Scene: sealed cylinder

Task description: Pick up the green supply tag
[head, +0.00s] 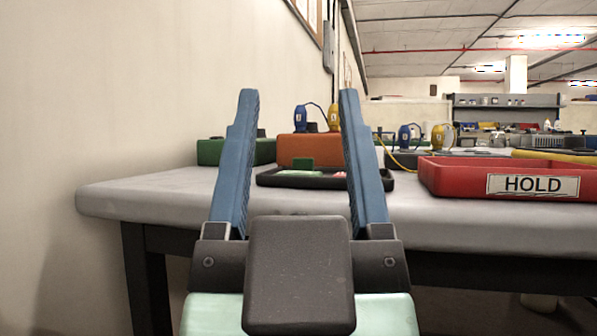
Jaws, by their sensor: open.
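A flat light-green piece, which looks like the green supply tag (300,172), lies in a shallow black tray (320,183) on the grey table. It is seen at a low angle, so its full shape is not clear. A reddish piece (339,174) lies to its right in the same tray. A small dark-green upright block (294,163) shows just behind the green piece. My gripper (298,95) is open and empty, with its two blue fingers apart in the foreground. The tray shows between the fingers, beyond them, and the right finger hides part of it.
A red bin marked HOLD (470,180) stands at the right of the table (150,195). A green box (215,151) and an orange box (300,149) stand behind the tray. The table's left front is clear.

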